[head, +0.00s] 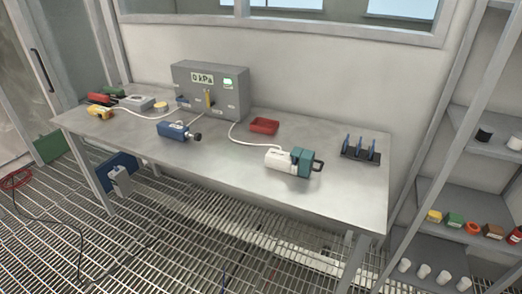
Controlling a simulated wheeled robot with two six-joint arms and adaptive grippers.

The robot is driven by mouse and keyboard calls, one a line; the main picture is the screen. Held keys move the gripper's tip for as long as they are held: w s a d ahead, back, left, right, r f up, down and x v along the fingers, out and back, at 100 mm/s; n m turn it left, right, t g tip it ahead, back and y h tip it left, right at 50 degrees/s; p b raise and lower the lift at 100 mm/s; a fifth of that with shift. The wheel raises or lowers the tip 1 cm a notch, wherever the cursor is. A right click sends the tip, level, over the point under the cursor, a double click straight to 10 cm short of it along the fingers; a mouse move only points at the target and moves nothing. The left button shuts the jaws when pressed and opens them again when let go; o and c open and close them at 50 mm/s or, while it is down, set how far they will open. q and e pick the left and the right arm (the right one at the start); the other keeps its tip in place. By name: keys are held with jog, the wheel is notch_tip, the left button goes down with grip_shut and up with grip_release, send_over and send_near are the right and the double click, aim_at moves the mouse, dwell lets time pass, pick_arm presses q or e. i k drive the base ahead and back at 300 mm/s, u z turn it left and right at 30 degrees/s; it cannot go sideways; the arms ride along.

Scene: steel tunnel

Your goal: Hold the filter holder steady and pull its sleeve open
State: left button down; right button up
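What looks like the filter holder (279,160) lies on its side on the steel table, right of the middle. It has a white body, a teal sleeve (301,162) at its right end and a dark loop handle (318,166) beyond that. The sleeve sits against the white body, and I see no gap between them. A white hose runs from the body's left end back to a grey box (222,91) that reads 0 kPa with a green light. Neither of my grippers is in view, and nothing touches the holder.
A blue unit (172,131) with a black knob lies left of the holder. A red tray (265,125) is behind it, and a dark rack with blue uprights (361,151) is to its right. Shelves (460,205) with small containers stand at the right. The table's front strip is clear.

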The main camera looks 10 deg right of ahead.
aim_at(307, 157)
jog(key=z, duration=0.1)
jog(key=i, duration=0.8)
jog(key=z, duration=0.85)
jog(key=i, duration=0.4)
jog(key=z, duration=0.3)
